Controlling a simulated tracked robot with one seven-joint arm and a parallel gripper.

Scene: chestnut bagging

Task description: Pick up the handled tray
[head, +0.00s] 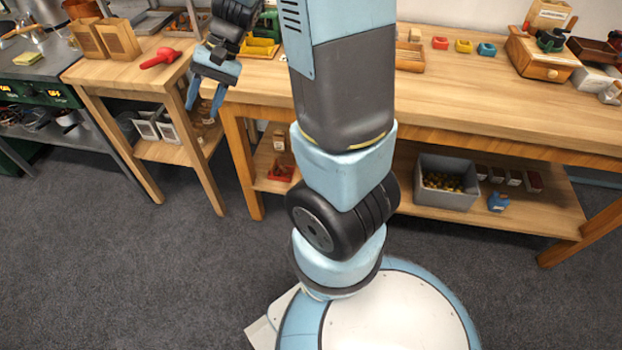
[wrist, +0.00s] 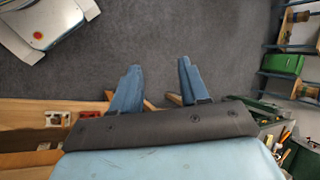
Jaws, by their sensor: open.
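My gripper (head: 205,97) hangs open and empty at the upper left of the head view, in front of the gap between the small left table and the long bench. In the wrist view its two blue fingers (wrist: 158,70) are apart with bare floor beyond them. I cannot pick out a tray with clear handles. A shallow wooden tray (head: 410,62) on the bench is partly hidden behind my arm. A yellow tray (head: 260,50) lies at the bench's left end, right of my gripper. Neither is touched by it.
The long wooden bench (head: 480,100) carries a wooden box (head: 542,58) at right. A grey bin (head: 447,200) of round brown items stands on its lower shelf. A red scoop (head: 160,58) lies on the small left table (head: 120,70). The carpet in front is clear.

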